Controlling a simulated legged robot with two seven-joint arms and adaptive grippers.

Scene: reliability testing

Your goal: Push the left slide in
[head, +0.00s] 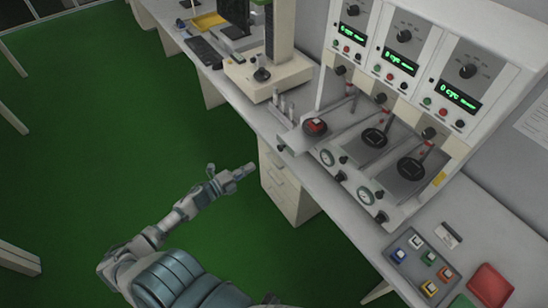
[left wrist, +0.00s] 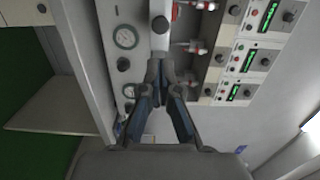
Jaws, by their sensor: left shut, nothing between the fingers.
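The test machine (head: 385,185) has three slides side by side. The left slide (head: 293,140) sticks out past the front further than the other two, with a dark round plate (head: 314,126) carrying a red piece on it. A black knob (head: 281,148) is on its front end. My left gripper (head: 242,173) is shut and empty, in front of and apart from the left slide in the head view. In the left wrist view its fingertips (left wrist: 167,66) point towards a light slide end with a black knob (left wrist: 160,25); contact cannot be told. My right gripper is not in view.
Gauges (head: 365,194) and knobs line the machine's front. Control panels (head: 404,45) stand above. A microscope-like device (head: 270,75) stands behind. Green floor (head: 90,130) is open at left.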

